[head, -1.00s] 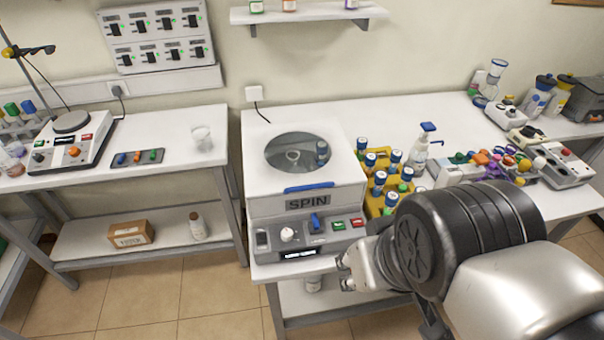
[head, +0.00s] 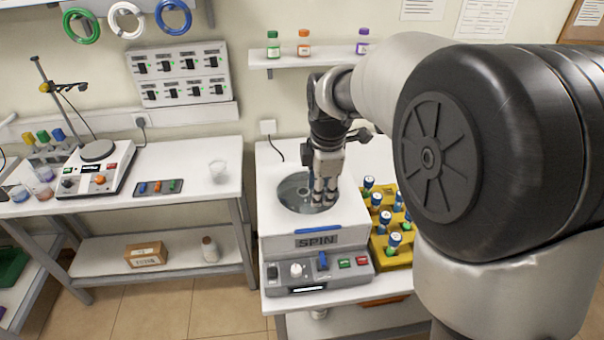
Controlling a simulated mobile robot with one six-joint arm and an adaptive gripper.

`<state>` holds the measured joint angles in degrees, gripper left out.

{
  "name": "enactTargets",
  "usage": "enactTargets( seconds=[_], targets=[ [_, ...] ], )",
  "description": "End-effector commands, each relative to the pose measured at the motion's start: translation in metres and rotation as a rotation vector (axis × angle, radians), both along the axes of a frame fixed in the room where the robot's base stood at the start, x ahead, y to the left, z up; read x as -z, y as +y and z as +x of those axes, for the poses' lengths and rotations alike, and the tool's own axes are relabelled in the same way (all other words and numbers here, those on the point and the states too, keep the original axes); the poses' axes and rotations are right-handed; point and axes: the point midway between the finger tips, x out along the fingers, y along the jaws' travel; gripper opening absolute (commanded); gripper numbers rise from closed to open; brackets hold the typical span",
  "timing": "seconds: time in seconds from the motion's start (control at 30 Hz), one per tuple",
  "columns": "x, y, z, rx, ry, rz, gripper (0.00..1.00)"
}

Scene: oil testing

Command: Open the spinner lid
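The spinner (head: 270,222) is a white box with a grey control front marked SPIN. Its white lid looks down, with a round see-through window (head: 292,190) in the top. A blue handle bar (head: 303,230) runs along the lid's front edge. My gripper (head: 324,202) points down over the right part of the window, behind the blue handle. Its two fingers show side by side with a narrow gap, and nothing is seen between them. I cannot tell whether the fingertips touch the lid. My gripper hides the right part of the window.
A yellow rack (head: 379,247) of capped tubes stands close to the spinner's right. My arm covers the right side of the bench. A shelf (head: 285,60) with small bottles is on the wall above.

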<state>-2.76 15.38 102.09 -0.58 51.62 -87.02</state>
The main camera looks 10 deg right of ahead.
Motion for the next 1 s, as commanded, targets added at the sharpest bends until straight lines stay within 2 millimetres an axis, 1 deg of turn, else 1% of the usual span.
enactTargets(
  seconds=[0.17, 0.7, 0.8, 0.9, 1.0],
  targets=[
    [0.02, 0.0, 0.004, -0.007, 0.004, -0.001, 0.32],
    [0.133, 0.0, 0.024, -0.004, 0.005, -0.001, 0.32],
    [0.149, 0.0, 0.027, -0.004, 0.004, -0.001, 0.32],
    [0.161, 0.0, 0.03, -0.004, 0.002, -0.001, 0.32],
    [0.167, 0.0, 0.032, -0.003, 0.002, -0.001, 0.32]
  ],
)
